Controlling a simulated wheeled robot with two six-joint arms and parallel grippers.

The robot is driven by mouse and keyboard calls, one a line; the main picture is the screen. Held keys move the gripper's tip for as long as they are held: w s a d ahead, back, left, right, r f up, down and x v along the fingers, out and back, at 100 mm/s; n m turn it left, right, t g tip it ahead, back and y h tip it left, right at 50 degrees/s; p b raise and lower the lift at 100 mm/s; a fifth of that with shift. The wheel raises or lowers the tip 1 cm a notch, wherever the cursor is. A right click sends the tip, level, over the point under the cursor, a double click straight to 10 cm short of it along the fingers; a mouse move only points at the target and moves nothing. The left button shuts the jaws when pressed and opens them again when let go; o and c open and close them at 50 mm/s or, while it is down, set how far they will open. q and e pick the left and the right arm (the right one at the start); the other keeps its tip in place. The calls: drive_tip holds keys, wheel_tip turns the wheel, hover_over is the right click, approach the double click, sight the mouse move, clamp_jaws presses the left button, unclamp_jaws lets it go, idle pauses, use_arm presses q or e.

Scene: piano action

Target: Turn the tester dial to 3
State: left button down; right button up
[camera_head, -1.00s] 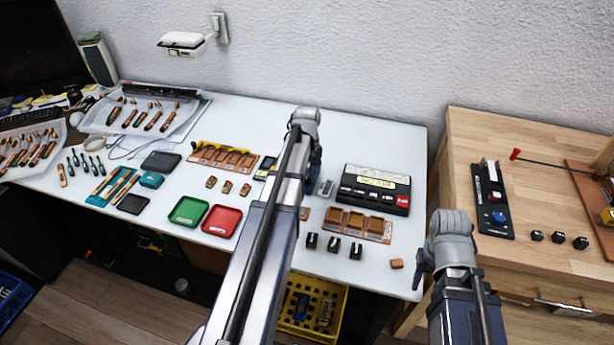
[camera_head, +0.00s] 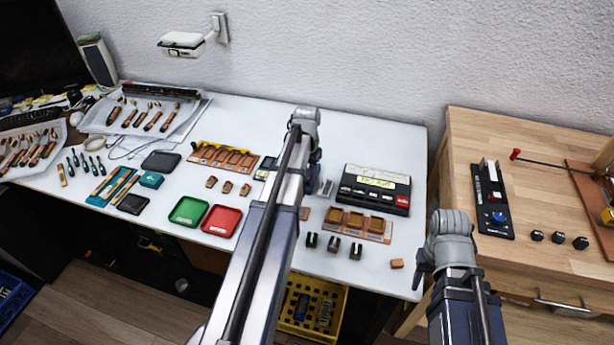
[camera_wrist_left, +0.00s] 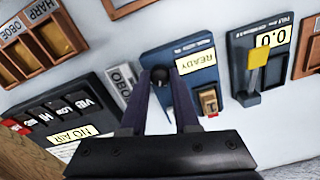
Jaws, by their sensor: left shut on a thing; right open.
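The tester is a dark blue box (camera_wrist_left: 188,62) with a yellow READY display, seen in the left wrist view. Its round black dial (camera_wrist_left: 160,75) lies between the fingertips of my left gripper (camera_wrist_left: 161,84), which is shut on it. The dial's number marks cannot be read. A small tan piece (camera_wrist_left: 208,101) sits at the tester's lower right. In the head view my left forearm hides most of the tester, and the left gripper (camera_head: 313,177) shows only partly. My right gripper (camera_head: 419,268) is open and apart from everything, near the table's right front corner.
A black box with buttons (camera_head: 375,189) stands right of the tester. A gauge reading 0.0 with a yellow lever (camera_wrist_left: 258,55) stands on its other side. Trays (camera_head: 188,211) and small dark blocks (camera_head: 333,244) lie nearer the front.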

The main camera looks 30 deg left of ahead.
sight(307, 180)
use_arm(q)
drive_tip(key=m, duration=0.3)
drive_tip(key=shift+m, duration=2.1)
drive_tip(key=c, duration=0.7)
unclamp_jaws()
drive_tip(key=shift+o, duration=0.2)
drive_tip(key=shift+r, duration=0.15)
use_arm(e)
drive_tip(key=shift+r, duration=0.15)
use_arm(q)
wheel_tip(307, 180, up, 8)
drive_tip(key=p, duration=0.8)
drive_tip(key=shift+f, duration=0.2)
use_arm(e)
wheel_tip(307, 180, up, 8)
drive_tip(key=shift+f, duration=0.25)
